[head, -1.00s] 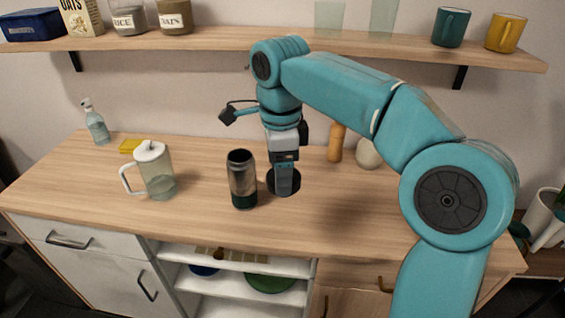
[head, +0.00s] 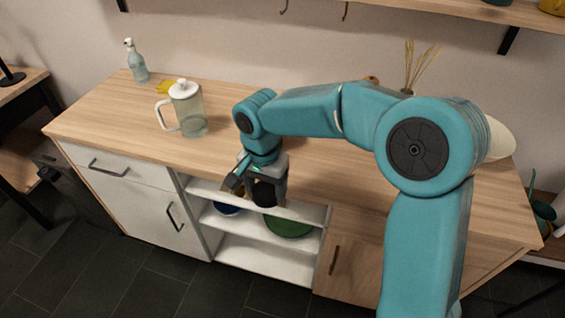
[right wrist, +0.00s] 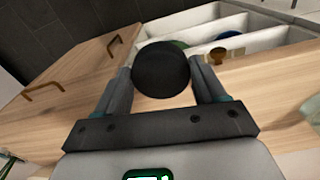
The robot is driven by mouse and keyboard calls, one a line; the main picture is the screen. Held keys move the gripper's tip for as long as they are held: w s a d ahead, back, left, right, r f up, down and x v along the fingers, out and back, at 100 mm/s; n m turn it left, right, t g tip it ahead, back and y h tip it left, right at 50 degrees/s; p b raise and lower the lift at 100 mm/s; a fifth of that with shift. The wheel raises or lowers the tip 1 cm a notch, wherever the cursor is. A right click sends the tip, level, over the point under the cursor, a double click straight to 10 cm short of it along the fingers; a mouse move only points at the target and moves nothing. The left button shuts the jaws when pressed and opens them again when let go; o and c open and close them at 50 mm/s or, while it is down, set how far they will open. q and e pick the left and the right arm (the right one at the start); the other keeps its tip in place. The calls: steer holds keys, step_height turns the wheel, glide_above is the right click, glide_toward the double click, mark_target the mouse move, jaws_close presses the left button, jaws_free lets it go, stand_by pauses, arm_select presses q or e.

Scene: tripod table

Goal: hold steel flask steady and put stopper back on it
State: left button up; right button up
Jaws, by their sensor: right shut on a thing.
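The stopper is a round black disc (right wrist: 161,70) between the two fingers of my right gripper (right wrist: 161,78) in the right wrist view. In the head view my right gripper (head: 262,188) points down near the counter's front edge, with the dark stopper (head: 265,194) at its fingertips. The gripper is shut on the stopper. The steel flask does not show in either current view; my right arm covers part of the counter where it may stand. My left gripper is not in view.
A clear jug with a white lid (head: 188,112) stands on the wooden counter (head: 110,118) to the left. A soap bottle (head: 136,62) and a yellow sponge (head: 168,87) are behind it. Open shelves below hold a green dish (head: 288,226) and a blue bowl (head: 228,209).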

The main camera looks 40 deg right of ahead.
steer(key=w+a+f+n, duration=0.1)
steer(key=a+f+n, duration=0.3)
steer(key=n, duration=0.7)
step_height(320, 180, down, 2)
steer(key=shift+w+f+n, duration=0.15)
steer(key=shift+n, duration=0.15)
